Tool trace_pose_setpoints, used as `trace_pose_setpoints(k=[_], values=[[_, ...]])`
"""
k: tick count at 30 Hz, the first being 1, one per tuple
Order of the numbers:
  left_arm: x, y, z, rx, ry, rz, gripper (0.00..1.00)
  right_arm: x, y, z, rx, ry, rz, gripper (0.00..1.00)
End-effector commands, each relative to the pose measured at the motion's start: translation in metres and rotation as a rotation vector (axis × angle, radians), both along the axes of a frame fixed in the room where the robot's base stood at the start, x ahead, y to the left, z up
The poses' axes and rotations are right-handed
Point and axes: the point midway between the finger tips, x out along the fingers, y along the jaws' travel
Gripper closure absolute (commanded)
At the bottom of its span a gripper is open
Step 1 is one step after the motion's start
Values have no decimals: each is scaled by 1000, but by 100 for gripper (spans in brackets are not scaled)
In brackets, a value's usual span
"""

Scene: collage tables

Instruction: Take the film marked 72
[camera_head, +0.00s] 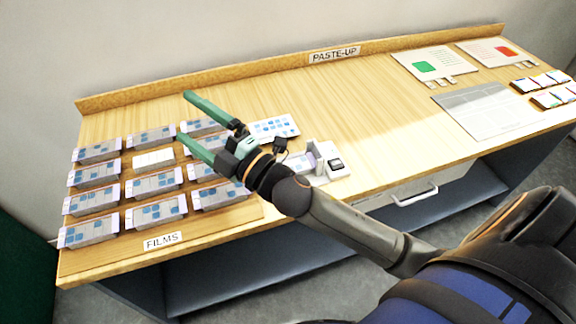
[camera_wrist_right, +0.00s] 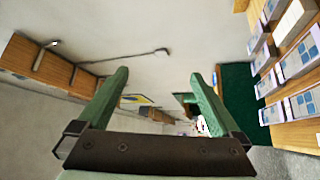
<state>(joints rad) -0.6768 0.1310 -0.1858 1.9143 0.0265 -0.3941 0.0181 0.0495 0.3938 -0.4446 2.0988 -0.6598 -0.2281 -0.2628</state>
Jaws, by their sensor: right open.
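Several film stacks, pale with blue squares, stand in rows on the left of the table, one of them at the front left (camera_head: 88,231). I cannot read any number on them, so I cannot tell which film is marked 72. My right gripper (camera_head: 186,117) is open and empty, with its green fingers pointing left above the back rows of films. It hides part of the films behind it. In the right wrist view the open fingers (camera_wrist_right: 158,77) have nothing between them, and some film stacks (camera_wrist_right: 297,60) show at the right edge. My left gripper is not in view.
A sheet with blue squares (camera_head: 275,127) lies right of the films, with a small grey device (camera_head: 335,165) in front of it. The middle of the wooden table (camera_head: 350,100) is clear. Cards with green (camera_head: 424,67) and red patches and a grey sheet (camera_head: 485,110) lie at the right.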

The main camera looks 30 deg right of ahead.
Motion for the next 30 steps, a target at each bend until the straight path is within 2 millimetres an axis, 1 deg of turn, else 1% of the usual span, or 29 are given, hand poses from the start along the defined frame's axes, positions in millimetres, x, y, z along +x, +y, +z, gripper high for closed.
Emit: trace_pose_setpoints(k=[1,3,4,6,8,10,11,12,14,15,17,18,20,21,23,24,27,30], values=[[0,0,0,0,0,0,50,-1,19,19,-107,-127,72,0],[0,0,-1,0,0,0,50,-9,46,36,-262,-298,178,0],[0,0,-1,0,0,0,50,-14,57,40,-332,-370,224,0],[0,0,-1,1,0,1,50,-26,79,42,-498,-525,334,0],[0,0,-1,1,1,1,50,-36,94,36,-648,-646,429,0],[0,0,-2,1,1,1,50,-46,104,21,-827,-772,545,0],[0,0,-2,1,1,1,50,-49,105,13,-905,-820,596,0],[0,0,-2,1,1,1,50,-52,104,0,-1012,-876,665,0],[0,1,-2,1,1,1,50,-53,97,-21,-1174,-947,773,0],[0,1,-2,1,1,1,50,-52,87,-35,-1284,-984,846,0],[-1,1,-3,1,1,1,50,-48,66,-56,-1446,-1018,961,0],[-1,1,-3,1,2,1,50,-44,48,-69,-1556,-1027,1041,0],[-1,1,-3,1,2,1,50,-36,14,-84,-1713,-1018,1163,0],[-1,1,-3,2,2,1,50,-30,-11,-91,-1813,-996,1247,0],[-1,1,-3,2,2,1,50,-23,-51,-97,-1946,-940,1368,0],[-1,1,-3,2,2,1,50,-19,-77,-97,-2022,-890,1444,0],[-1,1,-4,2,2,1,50,-14,-135,-91,-2161,-755,1603,0],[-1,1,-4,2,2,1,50,-14,-174,-82,-2234,-636,1711,0]])
